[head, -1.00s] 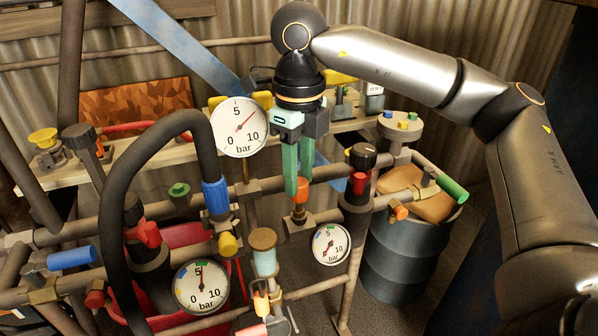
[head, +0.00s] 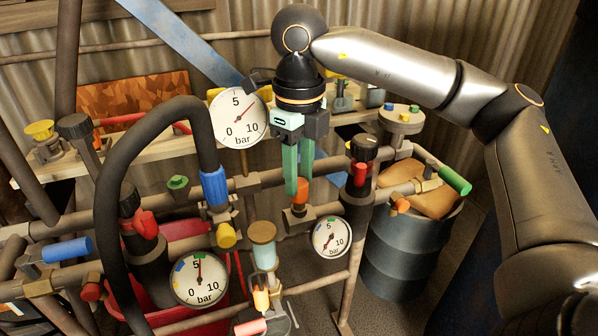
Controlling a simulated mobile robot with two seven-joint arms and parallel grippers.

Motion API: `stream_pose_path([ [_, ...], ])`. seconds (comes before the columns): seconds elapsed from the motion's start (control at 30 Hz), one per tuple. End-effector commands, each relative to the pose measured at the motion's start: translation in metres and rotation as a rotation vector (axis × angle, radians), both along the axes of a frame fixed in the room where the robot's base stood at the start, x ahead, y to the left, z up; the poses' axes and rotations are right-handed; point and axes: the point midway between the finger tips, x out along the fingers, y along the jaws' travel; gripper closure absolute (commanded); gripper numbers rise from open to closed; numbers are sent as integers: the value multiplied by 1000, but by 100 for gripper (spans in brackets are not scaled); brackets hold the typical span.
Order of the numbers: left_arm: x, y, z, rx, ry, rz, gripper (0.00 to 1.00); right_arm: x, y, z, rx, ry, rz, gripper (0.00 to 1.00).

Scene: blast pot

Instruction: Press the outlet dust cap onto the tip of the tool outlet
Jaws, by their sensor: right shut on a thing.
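My right gripper (head: 298,190) points down with its green fingers shut on a small orange cap (head: 303,188), the outlet dust cap. The fingers cover part of the cap. The tool outlet (head: 297,217), a brass-coloured fitting on the horizontal pipe, stands right below the cap. The cap is at the outlet's tip. I cannot tell whether it is pressed fully on or only just touches. My left gripper is not in view.
A small pressure gauge (head: 332,238) sits below right of the outlet, and a red-handled black valve (head: 360,180) stands close to its right. A black hose (head: 108,190) with a blue coupling (head: 214,187) arches at left. A blue drum (head: 405,255) stands at right.

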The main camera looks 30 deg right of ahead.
Motion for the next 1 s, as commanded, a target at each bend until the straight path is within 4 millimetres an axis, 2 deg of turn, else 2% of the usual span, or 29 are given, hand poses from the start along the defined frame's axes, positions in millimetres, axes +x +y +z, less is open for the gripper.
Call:
stream_pose_path([
  [0.3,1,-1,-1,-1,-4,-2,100,0,0,-4,0,1,0,100],
  [0.33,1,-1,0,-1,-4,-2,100,0,0,-4,0,1,0,62],
  [0.63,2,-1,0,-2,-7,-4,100,0,0,-4,0,0,0,29],
  [0.9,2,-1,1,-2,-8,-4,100,0,0,-3,0,0,0,29],
  [1.0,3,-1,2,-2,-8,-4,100,1,0,5,1,-2,0,29],
])
